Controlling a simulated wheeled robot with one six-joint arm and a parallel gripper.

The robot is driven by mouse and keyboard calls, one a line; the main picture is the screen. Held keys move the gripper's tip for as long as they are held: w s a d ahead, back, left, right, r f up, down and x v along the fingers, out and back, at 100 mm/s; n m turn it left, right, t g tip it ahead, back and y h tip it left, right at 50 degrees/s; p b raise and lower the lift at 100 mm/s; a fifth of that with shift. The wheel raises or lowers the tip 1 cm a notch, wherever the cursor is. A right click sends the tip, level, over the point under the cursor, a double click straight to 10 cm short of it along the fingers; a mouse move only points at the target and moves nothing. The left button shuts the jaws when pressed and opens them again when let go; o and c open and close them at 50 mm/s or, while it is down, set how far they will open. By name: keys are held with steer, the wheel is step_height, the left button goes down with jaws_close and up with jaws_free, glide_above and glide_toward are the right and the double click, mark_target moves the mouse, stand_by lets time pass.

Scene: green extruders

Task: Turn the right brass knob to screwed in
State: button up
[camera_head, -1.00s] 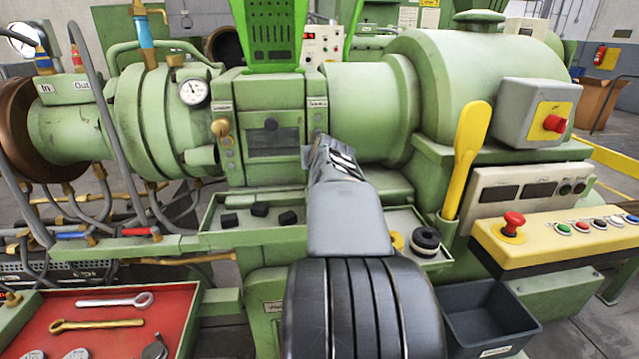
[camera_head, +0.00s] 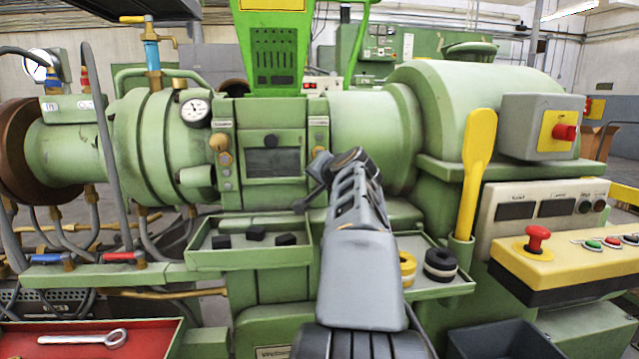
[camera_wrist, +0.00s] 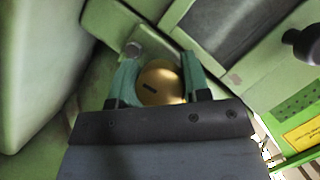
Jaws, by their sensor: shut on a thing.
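The right brass knob (camera_wrist: 163,83) shows in the wrist view as a round brass face with a dark slot, which looks slanted. My gripper (camera_wrist: 158,66) has its two green fingers on either side of it and is shut on it. In the head view my gripper (camera_head: 318,172) is at the right side of the green machine's small window, and it hides most or all of the right knob there. The left brass knob (camera_head: 219,142) stands free on the window's left side.
A yellow paddle (camera_head: 475,165) stands upright at right, beside a yellow control box (camera_head: 575,262) with a red button. A pressure gauge (camera_head: 195,111) is at left.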

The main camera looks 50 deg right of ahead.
steer(key=shift+m, duration=0.3)
stand_by(0.4)
steer(key=o, duration=0.9)
steer(key=shift+o, duration=0.2)
steer(key=v, duration=1.3)
steer(key=shift+s+p, duration=0.35)
steer(key=shift+p, duration=0.05)
steer(key=shift+a+r, duration=0.1)
